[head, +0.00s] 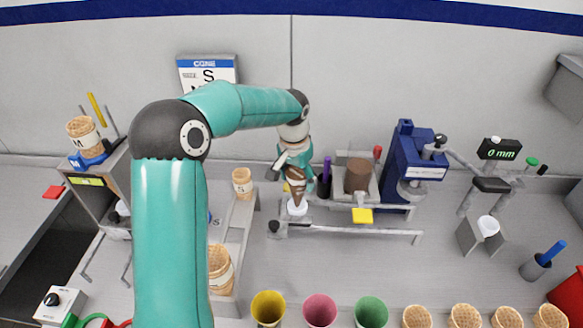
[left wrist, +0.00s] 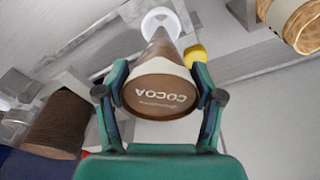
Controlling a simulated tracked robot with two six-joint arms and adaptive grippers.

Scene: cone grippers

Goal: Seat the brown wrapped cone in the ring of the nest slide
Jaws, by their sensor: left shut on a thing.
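My left gripper (head: 294,168) is shut on the brown wrapped cone (head: 296,187), tip down. In the left wrist view its two green fingers (left wrist: 160,92) grip the cone's sides, and the brown lid reading COCOA (left wrist: 160,96) faces the camera. The cone's narrow end lines up with the white ring (left wrist: 160,14) of the nest slide. In the head view this white ring (head: 297,208) sits right under the cone, at the left end of the grey rails. I cannot tell whether the tip is inside the ring or just above it. My right gripper is not in view.
A waffle cone (head: 242,182) stands to the left. Coloured cups, including a pink one (head: 320,309), line the front. The bench before the rails is clear.

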